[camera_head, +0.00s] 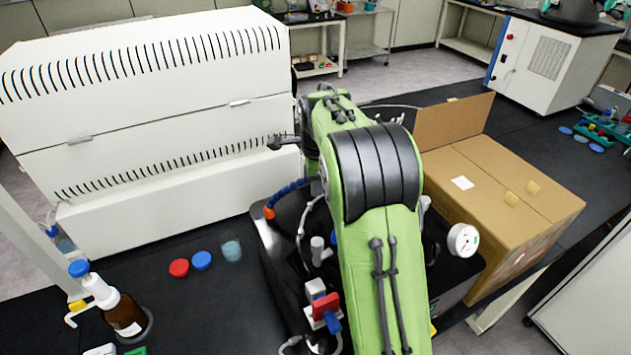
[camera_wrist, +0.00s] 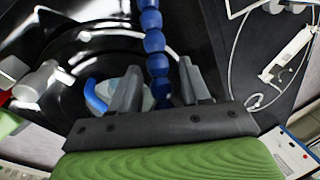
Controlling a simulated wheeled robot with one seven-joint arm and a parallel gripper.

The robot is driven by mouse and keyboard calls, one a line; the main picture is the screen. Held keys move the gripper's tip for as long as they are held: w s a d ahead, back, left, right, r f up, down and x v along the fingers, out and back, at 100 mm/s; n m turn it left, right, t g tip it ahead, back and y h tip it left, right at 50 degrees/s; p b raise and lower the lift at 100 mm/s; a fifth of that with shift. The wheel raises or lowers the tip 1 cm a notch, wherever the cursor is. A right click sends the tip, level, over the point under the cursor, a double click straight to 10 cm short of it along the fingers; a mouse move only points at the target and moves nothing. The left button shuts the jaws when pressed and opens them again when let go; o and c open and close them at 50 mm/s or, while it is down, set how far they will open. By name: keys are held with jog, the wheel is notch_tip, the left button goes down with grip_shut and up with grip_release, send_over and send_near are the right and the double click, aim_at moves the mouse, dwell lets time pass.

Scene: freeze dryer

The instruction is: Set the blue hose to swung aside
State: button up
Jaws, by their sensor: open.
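The blue segmented hose (camera_head: 288,192) shows in the head view at the left of my green arm, over the black freeze dryer (camera_head: 272,245), with an orange tip (camera_head: 269,212) at its lower left end. In the wrist view the blue hose (camera_wrist: 154,42) runs down from the top edge into the gap between my fingers. My gripper (camera_wrist: 160,68) is open, one finger on each side of the hose in the picture. I cannot tell whether either finger touches it. My arm hides the gripper in the head view.
A white cabinet-like unit (camera_head: 150,110) stands behind at the left. A cardboard box (camera_head: 500,215) stands close at the right, and a round gauge (camera_head: 463,240) is beside my arm. A brown bottle (camera_head: 124,313) and coloured caps (camera_head: 180,267) are on the left bench.

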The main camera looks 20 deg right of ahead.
jog(key=shift+w+f, duration=0.3)
jog(key=shift+f, duration=0.3)
jog(key=shift+s, duration=0.1)
grip_shut()
